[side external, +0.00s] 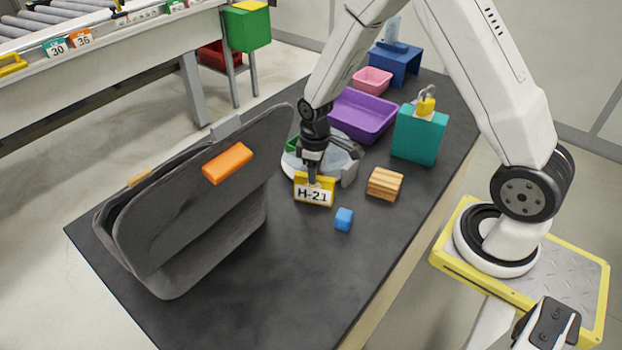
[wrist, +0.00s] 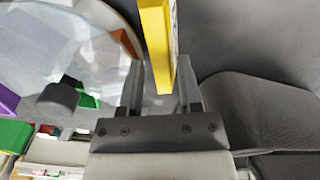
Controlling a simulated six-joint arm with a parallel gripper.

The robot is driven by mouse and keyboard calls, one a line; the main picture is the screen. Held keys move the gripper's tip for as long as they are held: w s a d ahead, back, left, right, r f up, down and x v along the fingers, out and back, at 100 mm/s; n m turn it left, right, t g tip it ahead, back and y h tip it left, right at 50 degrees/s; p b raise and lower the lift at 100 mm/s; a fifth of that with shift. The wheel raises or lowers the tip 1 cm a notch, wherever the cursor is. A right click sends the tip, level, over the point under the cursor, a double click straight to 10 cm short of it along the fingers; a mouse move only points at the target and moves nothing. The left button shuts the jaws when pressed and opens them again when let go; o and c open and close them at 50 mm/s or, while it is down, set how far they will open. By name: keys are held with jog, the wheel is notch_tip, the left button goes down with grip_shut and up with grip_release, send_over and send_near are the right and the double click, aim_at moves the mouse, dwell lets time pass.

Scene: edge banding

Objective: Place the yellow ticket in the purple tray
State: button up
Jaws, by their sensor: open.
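The yellow ticket (side external: 314,190), marked H-21, stands roughly upright on the dark table in the side view. My gripper (side external: 314,170) is directly above it, pointing down, with its fingertips at the ticket's upper part. In the wrist view my gripper (wrist: 160,78) has its two fingers apart, one on each side of the yellow ticket (wrist: 157,40); gaps show beside the ticket. The purple tray (side external: 364,124) lies farther back on the table behind the gripper, and looks empty where visible. A purple patch at the wrist view's left edge may be the tray.
A round clear-covered dish (side external: 343,150) sits just behind my gripper. A large grey case (side external: 190,225) with an orange block (side external: 227,163) stands left. A wooden block (side external: 385,184), blue cube (side external: 344,219) and teal box (side external: 419,137) with padlock are nearby. The front table area is clear.

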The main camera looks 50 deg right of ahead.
jog(key=shift+f, duration=1.05)
grip_shut()
